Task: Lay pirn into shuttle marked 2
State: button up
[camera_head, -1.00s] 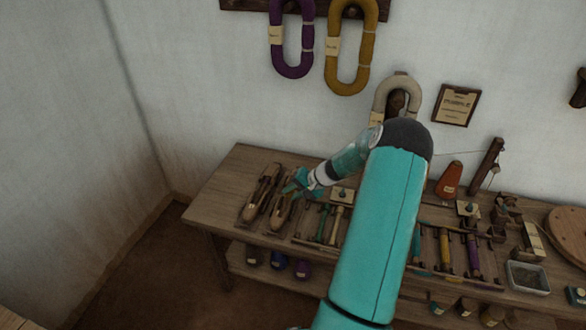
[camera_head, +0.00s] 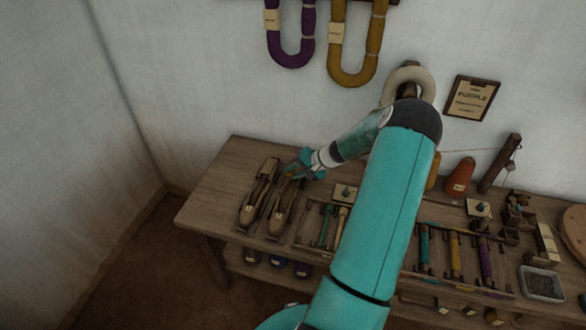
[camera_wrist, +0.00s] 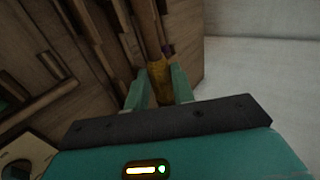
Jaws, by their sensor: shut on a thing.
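Two wooden boat-shaped shuttles lie side by side at the left end of the bench in the head view: the left shuttle (camera_head: 258,195) and the right shuttle (camera_head: 280,212). I cannot read a number on either. My gripper (camera_head: 294,173) is at the far end of the right shuttle; I cannot tell whether it touches it. In the wrist view, my gripper (camera_wrist: 160,88) is shut on a pirn (camera_wrist: 161,82) with yellow-gold winding and a brown shaft pointing away. In the head view the held pirn is too small to make out clearly.
A rack of coloured pirns (camera_head: 326,227) lies just right of the shuttles, and more pirns (camera_head: 455,255) lie further right. My arm hides the bench between them. A framed sign (camera_head: 471,97) hangs on the wall. Bare bench (camera_head: 221,178) lies left of the shuttles.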

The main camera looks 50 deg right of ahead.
aim_at(294, 194)
jog(key=shift+w+a+f, duration=0.15)
jog(key=shift+a+f, duration=0.05)
jog(key=shift+a, duration=0.05)
jog(key=shift+s+a+f, duration=0.1)
jog(key=shift+f, duration=1.8)
jog(key=shift+s+f, duration=0.1)
jog(key=shift+f, duration=1.8)
jog(key=o, duration=1.1)
jog(key=shift+c, duration=0.2)
jog(key=shift+s+f, duration=0.1)
